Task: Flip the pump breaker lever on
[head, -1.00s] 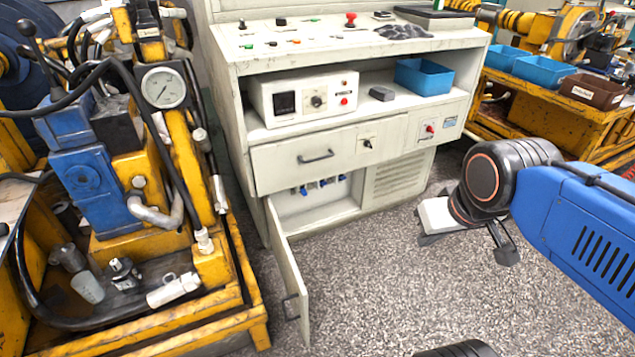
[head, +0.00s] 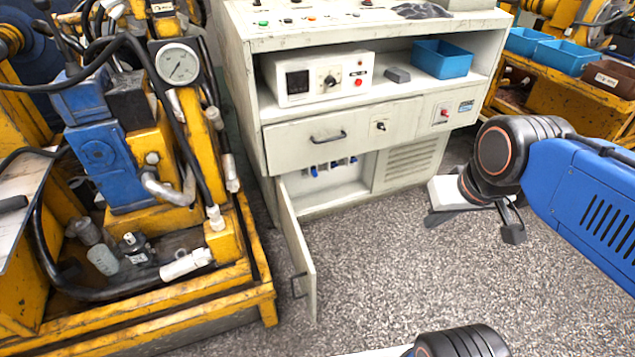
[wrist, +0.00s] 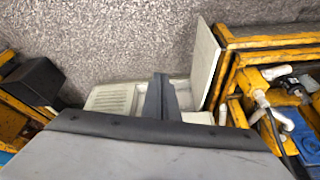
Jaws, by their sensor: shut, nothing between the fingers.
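The lower compartment (head: 345,192) of the grey-white control cabinet stands open in the head view. Its door (head: 298,255) is swung out toward me. Several small blue breaker parts (head: 313,170) sit high in the compartment, partly hidden under the drawer edge. I cannot tell which is the pump breaker lever or its position. My gripper (head: 436,217) is over the floor, right of the door and apart from the cabinet. In the wrist view its dark fingers (wrist: 160,92) are shut and empty, with the open door (wrist: 205,65) beyond them.
The yellow machine frame (head: 262,292) stands left of the door, close to it. A drawer with a handle (head: 328,137) is above the compartment. Blue bins (head: 442,59) sit on the shelf and on the right bench. The floor (head: 380,265) before the cabinet is clear.

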